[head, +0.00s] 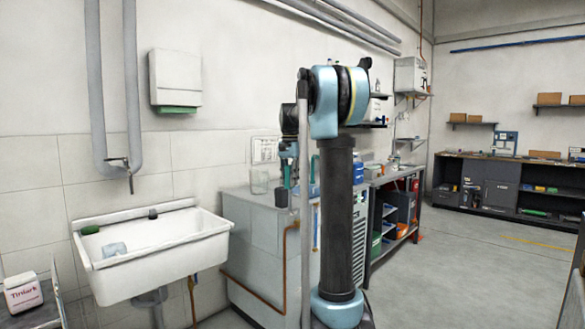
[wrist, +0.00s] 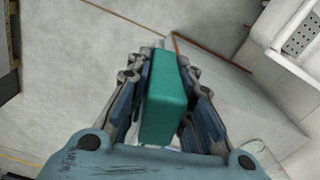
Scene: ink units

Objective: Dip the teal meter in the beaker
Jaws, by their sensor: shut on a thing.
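The teal meter (wrist: 166,92) is a long block clamped between the two fingers of my gripper (wrist: 165,100) in the wrist view. In the head view, my gripper (head: 288,150) points down over the worktop, and the meter shows only as a small teal strip below it. A clear glass beaker (head: 260,183) stands on the grey bench near its left end, just left of my gripper. The meter's lower end is hard to make out, and I see no part of it inside the beaker.
A white sink (head: 150,262) is left of the grey bench (head: 250,222). A small dark item (head: 281,196) is close to the beaker. Blue-lidded containers (head: 358,170) stand farther back. My arm hides part of the bench. The floor at right is clear.

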